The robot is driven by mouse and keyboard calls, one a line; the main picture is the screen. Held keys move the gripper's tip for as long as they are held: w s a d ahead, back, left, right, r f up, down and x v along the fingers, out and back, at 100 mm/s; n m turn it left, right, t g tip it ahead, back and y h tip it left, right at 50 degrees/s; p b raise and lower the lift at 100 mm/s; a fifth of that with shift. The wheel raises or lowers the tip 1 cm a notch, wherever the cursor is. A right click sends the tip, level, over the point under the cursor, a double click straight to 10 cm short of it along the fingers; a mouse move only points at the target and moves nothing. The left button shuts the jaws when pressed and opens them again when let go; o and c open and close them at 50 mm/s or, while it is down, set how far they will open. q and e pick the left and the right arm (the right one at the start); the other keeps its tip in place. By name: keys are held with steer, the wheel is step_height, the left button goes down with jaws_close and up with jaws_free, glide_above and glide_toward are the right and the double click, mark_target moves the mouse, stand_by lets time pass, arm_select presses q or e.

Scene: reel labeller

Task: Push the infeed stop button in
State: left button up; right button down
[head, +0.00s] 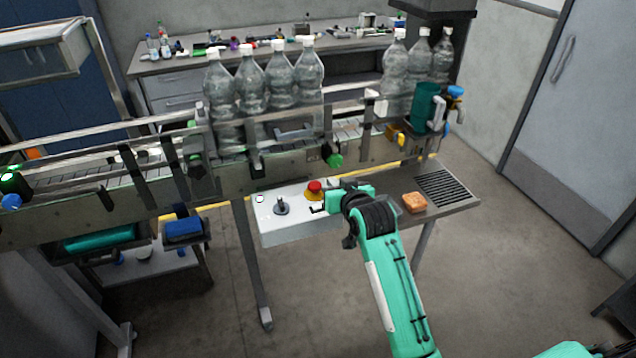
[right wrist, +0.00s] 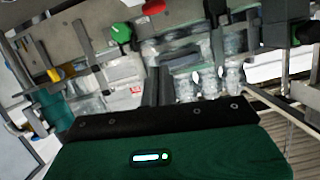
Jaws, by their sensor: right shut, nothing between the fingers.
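The infeed stop button is a red mushroom head (head: 315,187) on a yellow collar, on top of a white control box (head: 284,232) below the conveyor. My right gripper (head: 318,209) is shut and empty, just in front of the button and to its right, over the box. In the head view a small gap seems to show between the fingertips and the button; contact cannot be told. A red shape at the top edge of the right wrist view (right wrist: 154,7) looks like the button. My left gripper is not in view.
The box also carries a black selector switch (head: 281,207) and a small lit button (head: 260,199). The conveyor (head: 225,184) with clear bottles (head: 279,80) runs just behind. An orange block (head: 414,202) lies on the side shelf (head: 440,208) at right. Floor in front is clear.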

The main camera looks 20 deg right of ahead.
steer(key=p, duration=0.4)
glide_above(315, 187)
steer(key=s+d, duration=0.1)
step_height(315, 187, down, 3)
step_height(315, 187, down, 3)
steer(key=shift+r+p, duration=0.1)
steer(key=shift+p, duration=0.75)
steer(key=shift+s+a+f, duration=0.1)
steer(key=shift+a+f, duration=0.05)
steer(key=shift+f, duration=0.5)
